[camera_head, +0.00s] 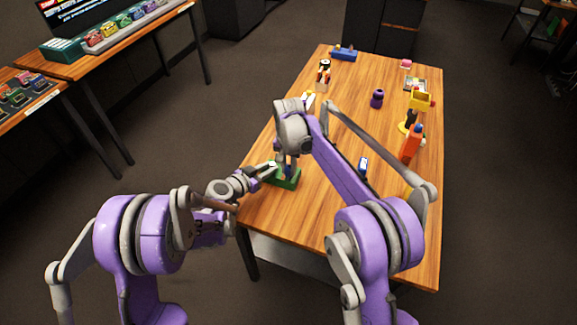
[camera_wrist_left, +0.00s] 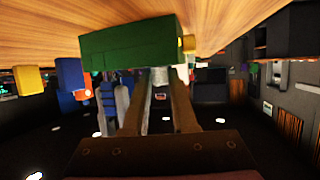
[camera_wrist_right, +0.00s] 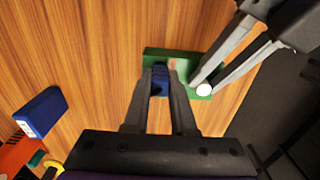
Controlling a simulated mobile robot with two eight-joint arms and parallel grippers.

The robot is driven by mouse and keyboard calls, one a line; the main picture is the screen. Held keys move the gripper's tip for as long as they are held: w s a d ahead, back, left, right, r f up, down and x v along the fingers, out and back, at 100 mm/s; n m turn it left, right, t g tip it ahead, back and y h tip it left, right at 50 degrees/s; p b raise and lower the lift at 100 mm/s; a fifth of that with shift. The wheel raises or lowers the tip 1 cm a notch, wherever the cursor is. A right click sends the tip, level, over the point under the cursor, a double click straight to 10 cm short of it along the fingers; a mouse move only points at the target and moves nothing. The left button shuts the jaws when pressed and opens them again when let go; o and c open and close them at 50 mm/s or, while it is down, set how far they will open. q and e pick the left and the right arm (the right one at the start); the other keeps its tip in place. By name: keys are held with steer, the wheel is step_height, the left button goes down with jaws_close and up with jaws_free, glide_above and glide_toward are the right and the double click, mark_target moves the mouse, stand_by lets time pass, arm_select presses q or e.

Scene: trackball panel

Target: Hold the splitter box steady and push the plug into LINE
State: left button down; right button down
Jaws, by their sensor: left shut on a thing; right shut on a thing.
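The green splitter box (camera_head: 292,181) lies on the wooden table near its left edge; it also shows in the left wrist view (camera_wrist_left: 130,44) and the right wrist view (camera_wrist_right: 185,56). My left gripper (camera_head: 272,168) is shut on the box at its side, by a white round part (camera_wrist_right: 204,90). My right gripper (camera_wrist_right: 160,72) points down over the box and is shut on the blue plug (camera_wrist_right: 160,82). The plug is at the box's top; its tip and the LINE socket are hidden, so I cannot tell whether it is inserted. A yellow part (camera_wrist_left: 188,43) sticks out of one box end.
A blue block with a white label (camera_head: 363,165) stands right of the box. An orange object (camera_head: 412,143), a yellow bin (camera_head: 421,99) and a purple object (camera_head: 377,98) stand farther right and back. The table around the box's front is clear.

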mark_target(288, 166)
steer(key=shift+f, duration=0.55)
steer(key=c, duration=0.7)
jaws_free()
steer(key=shift+o, duration=0.2)
steer(key=shift+r, duration=0.1)
step_height(288, 166, up, 12)
arm_select(q)
steer(key=c, duration=0.6)
jaws_free()
steer(key=shift+c, duration=0.2)
